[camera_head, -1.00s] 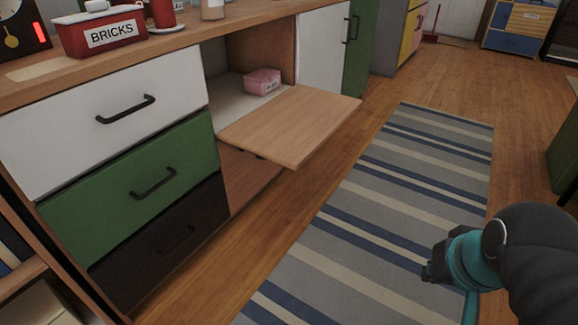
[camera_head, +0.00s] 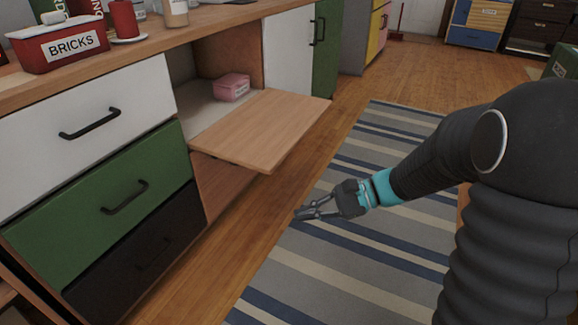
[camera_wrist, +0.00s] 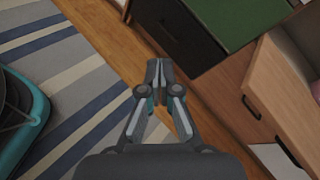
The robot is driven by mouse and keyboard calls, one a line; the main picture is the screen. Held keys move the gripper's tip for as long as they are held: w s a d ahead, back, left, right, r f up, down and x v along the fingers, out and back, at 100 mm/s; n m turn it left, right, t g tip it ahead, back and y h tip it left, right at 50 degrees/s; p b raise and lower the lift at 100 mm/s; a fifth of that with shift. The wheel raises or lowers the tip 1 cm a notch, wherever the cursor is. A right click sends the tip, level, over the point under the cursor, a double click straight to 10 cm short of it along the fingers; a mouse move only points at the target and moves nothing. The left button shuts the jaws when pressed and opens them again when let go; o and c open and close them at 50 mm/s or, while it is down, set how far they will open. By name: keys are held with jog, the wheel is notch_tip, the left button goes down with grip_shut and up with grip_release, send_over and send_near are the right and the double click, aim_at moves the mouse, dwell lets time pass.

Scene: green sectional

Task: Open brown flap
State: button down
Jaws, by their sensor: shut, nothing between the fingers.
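The brown flap (camera_head: 262,130) is folded down and stands out level from the cabinet, with its compartment open behind it. In the wrist view the flap (camera_wrist: 285,85) shows at the right side. My gripper (camera_head: 300,214) is shut and empty, above the striped rug, to the right of and nearer than the flap. It is apart from the flap. In the wrist view my gripper (camera_wrist: 158,68) has its fingertips together, with nothing between them.
A pink box (camera_head: 231,87) sits inside the open compartment. White, green (camera_head: 110,205) and black drawers are left of it. A red BRICKS bin (camera_head: 60,44) and other items stand on the counter. The striped rug (camera_head: 390,260) and wooden floor are clear.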

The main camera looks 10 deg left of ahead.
aim_at(285, 157)
jog(key=w+d+f+m+t+y, duration=0.1)
jog(key=w+f+m+t+y, duration=0.2)
jog(key=w+f+m+t, duration=0.4)
jog(key=w+d+f+m+t+y, duration=0.1)
jog(key=w+f+m+t+y, duration=0.3)
jog(key=w, duration=0.6)
jog(key=w+a+r+m+g+h, duration=0.1)
jog(key=w+a+r, duration=0.2)
jog(key=a, duration=0.6)
jog(key=shift+a+r+b, duration=0.2)
jog(key=shift+r+b, duration=0.1)
jog(key=shift+r, duration=0.75)
jog(key=shift+w, duration=0.1)
jog(key=shift+g+h, duration=0.4)
jog(key=shift+h, duration=0.1)
notch_tip(285, 157, up, 6)
jog(key=p, duration=0.4)
jog(key=shift+f, duration=0.15)
jog(key=shift+f, duration=0.1)
